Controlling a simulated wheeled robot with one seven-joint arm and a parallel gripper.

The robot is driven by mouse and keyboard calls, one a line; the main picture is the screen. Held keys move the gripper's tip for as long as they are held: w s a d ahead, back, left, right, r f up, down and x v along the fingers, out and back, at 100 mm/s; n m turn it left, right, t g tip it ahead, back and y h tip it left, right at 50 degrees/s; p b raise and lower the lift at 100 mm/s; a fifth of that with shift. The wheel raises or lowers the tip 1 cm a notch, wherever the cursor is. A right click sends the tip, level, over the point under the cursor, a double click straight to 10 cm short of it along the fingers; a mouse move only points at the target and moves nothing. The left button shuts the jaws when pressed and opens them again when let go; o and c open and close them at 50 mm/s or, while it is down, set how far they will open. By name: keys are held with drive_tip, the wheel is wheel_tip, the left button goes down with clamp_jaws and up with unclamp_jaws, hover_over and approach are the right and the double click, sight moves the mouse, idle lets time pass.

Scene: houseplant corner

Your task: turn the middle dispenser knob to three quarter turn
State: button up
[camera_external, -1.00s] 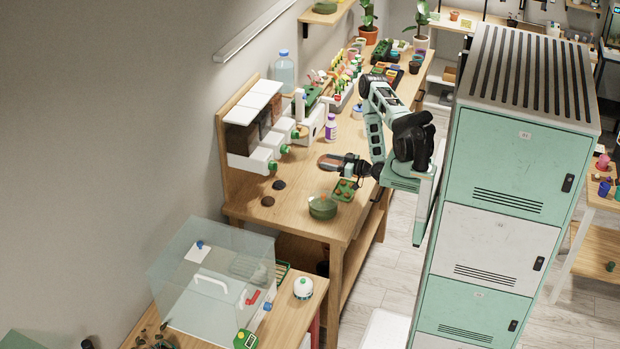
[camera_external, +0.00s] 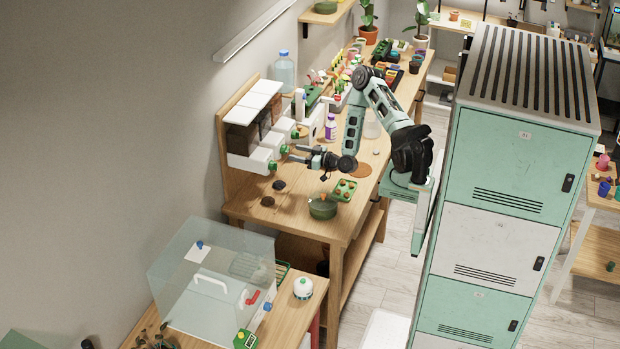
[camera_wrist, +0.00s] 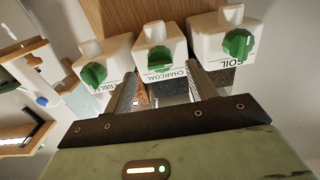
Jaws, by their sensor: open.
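The dispenser (camera_external: 247,145) stands at the left end of the wooden bench, with three white spouts bearing green knobs. In the wrist view the middle knob (camera_wrist: 160,57) sits on the spout labelled CHARCOAL. The knob on the left spout (camera_wrist: 94,74) and the knob on the SOIL spout (camera_wrist: 238,42) flank it. My gripper (camera_external: 291,153) is open, pointing at the dispenser's front. Its two fingers also show in the wrist view (camera_wrist: 164,80), spread to either side of the middle knob's line. The fingertips appear apart from the knob; the exact gap is hard to tell.
A green pot (camera_external: 322,208) and a green tray (camera_external: 344,190) stand near the bench's front edge, below my arm. A purple-labelled bottle (camera_external: 330,130) stands behind the gripper. Dark round patches (camera_external: 279,185) lie on the bench under the spouts. A mint locker (camera_external: 510,180) stands at the right.

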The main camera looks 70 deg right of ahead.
sight(285, 150)
drive_tip(key=shift+w+p, duration=0.55)
drive_tip(key=shift+w, duration=1.5)
drive_tip(key=c, duration=1)
drive_tip(key=shift+f+n+b, duration=0.15)
drive_tip(key=shift+n+b, duration=0.35)
drive_tip(key=shift+b, duration=0.25)
